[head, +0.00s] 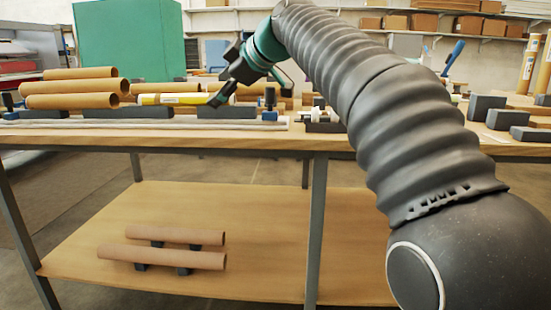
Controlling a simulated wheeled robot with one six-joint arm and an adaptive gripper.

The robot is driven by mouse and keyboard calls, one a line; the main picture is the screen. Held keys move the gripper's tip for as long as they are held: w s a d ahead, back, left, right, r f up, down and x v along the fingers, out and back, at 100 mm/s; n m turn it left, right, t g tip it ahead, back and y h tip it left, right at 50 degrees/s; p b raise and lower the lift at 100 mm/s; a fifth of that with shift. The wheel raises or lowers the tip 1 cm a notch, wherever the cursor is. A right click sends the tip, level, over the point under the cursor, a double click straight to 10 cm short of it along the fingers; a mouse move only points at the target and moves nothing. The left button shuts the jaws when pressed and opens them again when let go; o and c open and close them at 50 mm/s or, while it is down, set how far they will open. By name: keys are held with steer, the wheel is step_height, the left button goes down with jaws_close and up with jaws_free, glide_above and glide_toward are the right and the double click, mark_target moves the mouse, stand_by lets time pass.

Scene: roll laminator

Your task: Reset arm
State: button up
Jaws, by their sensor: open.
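My gripper (224,92), teal and dark grey, is at the end of my grey ribbed arm, above the back part of the workbench (200,140). It points down and to the left. Its dark fingertip overlaps the right end of a yellow-and-white roll (172,99) in the picture. I cannot tell whether they touch. The jaws are open and nothing shows held in them. My arm hides part of the bench to the right.
Cardboard tubes (70,100) lie stacked at the bench's left. Dark blocks (486,106) stand at its right, near upright tubes (529,57). Two tubes (162,257) lie on supports on the lower shelf (270,220). A green box (128,45) stands behind.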

steer(key=s+d+f+m+g+h, duration=0.1)
steer(key=s+d+f+m+h, duration=0.15)
steer(key=f+m, duration=0.4)
steer(key=s+d+f+m+g+h, duration=0.15)
steer(key=d+f+m, duration=0.25)
steer(key=f, duration=0.6)
steer(key=s+d+f+m+h, duration=0.1)
steer(key=s+d+f+m, duration=0.1)
steer(key=s+d+f, duration=0.4)
steer(key=s+d+f+m+h, duration=0.2)
steer(key=s+d+f, duration=0.4)
steer(key=s, duration=0.6)
steer(key=s+d+f+m+h+p, duration=0.1)
steer(key=s+d+f+m+h, duration=0.1)
steer(key=s+d+f+m, duration=0.2)
steer(key=shift+s+d+f, duration=1.3)
steer(key=shift+s+d, duration=0.95)
steer(key=shift+s, duration=0.85)
